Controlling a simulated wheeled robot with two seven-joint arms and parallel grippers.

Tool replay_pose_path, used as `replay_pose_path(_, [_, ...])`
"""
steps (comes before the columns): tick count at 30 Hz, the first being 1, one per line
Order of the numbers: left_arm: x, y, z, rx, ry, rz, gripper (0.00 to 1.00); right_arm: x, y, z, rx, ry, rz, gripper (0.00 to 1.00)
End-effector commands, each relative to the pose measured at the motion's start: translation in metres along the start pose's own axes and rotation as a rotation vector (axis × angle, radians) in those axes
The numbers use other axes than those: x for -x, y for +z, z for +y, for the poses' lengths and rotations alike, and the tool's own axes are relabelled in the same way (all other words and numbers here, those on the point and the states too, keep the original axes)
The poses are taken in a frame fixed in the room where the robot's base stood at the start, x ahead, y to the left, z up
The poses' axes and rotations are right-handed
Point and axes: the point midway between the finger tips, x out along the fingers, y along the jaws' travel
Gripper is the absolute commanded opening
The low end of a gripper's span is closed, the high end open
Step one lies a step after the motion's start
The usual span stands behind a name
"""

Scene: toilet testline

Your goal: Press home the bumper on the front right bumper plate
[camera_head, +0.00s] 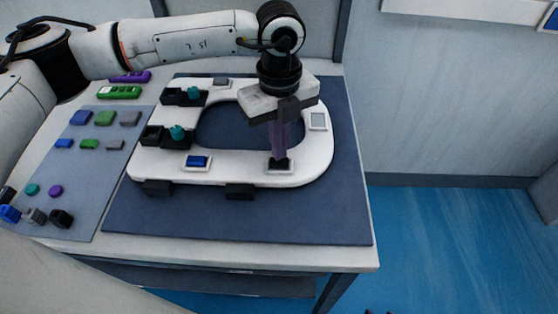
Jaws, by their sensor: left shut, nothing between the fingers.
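The white toilet seat ring (225,174) lies on a dark blue mat. The front right bumper plate (271,169) is a small white square on the ring's near right part. A black piece (281,164) sits at this plate, directly below my left gripper (279,154). It looks like the bumper, but the fingertips partly cover it. My left gripper is shut and points straight down, its tips at or touching the black piece. I cannot tell how deep the piece sits. My right gripper is out of view.
A blue bumper (197,161) sits on the front left plate. Another plate (318,121) at the right looks pale and bare. Black hinge parts with teal knobs (178,132) stand at the left. A grey tray (85,170) holds several coloured blocks. The mat's near right area is clear.

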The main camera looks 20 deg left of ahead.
Motion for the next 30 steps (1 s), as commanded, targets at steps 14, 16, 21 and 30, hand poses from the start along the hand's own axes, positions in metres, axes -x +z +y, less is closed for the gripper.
replay_pose_path(14, [-0.0010,0.0000,0.0001,0.000,0.000,0.000,0.00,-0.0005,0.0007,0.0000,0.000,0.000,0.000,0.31])
replay_pose_path(16, [-0.0020,0.0000,0.0001,0.000,0.000,0.000,0.00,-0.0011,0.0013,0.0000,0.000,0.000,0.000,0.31])
replay_pose_path(21, [-0.0047,0.0000,0.0000,0.000,0.000,0.000,0.00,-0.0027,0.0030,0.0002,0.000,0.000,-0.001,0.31])
replay_pose_path(30, [-0.0092,0.0000,0.0000,0.000,0.000,0.000,0.00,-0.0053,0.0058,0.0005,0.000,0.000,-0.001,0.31])
